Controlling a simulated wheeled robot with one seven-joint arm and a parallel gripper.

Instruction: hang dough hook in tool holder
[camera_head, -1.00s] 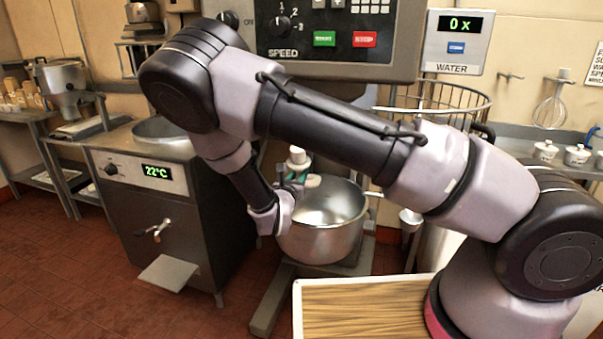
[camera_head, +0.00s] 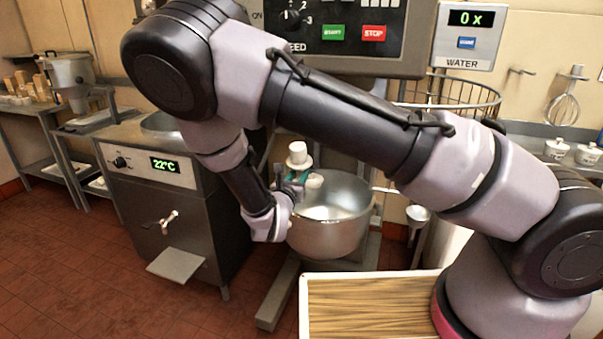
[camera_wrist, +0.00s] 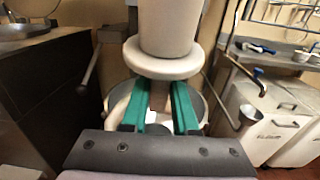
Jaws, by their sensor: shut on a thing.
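My gripper (camera_head: 296,176) has green fingers and is shut on a pale, cream-coloured piece, seemingly the shank of the dough hook (camera_head: 298,154). In the wrist view the dough hook (camera_wrist: 166,65) shows as a thick cylinder with a wide flange, upright just above and between the green fingers (camera_wrist: 163,97). Its lower part is mostly hidden by the gripper. In the head view the gripper is in front of the steel mixing bowl (camera_head: 330,235), over its left rim. Wall hooks (camera_head: 522,71) are at the right, and a whisk (camera_head: 563,108) hangs there. I cannot tell which is the tool holder.
The mixer's control panel (camera_head: 345,35) and wire guard (camera_head: 450,92) are above the bowl. A steel cabinet (camera_head: 165,215) stands at the left. A wooden-topped surface (camera_head: 370,305) is in front. White bins (camera_wrist: 275,125) stand at the right in the wrist view. Red floor is open at lower left.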

